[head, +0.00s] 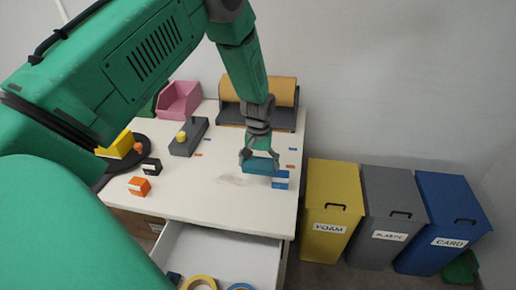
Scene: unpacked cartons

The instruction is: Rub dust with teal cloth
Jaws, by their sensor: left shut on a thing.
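My left gripper (259,160) reaches down over the right part of the white table and is shut on the teal cloth (260,167). The cloth is held between the fingers, low over the tabletop; I cannot tell whether it touches. A faint greyish-brown dust smudge (230,179) lies on the table just left of and in front of the cloth. My right gripper is not in view.
A blue block (281,180) stands close to the cloth on its right. An orange block (139,186), a black block (151,166) and a grey device with a yellow button (190,137) stand left. An open drawer (218,250) juts out in front. Bins stand right.

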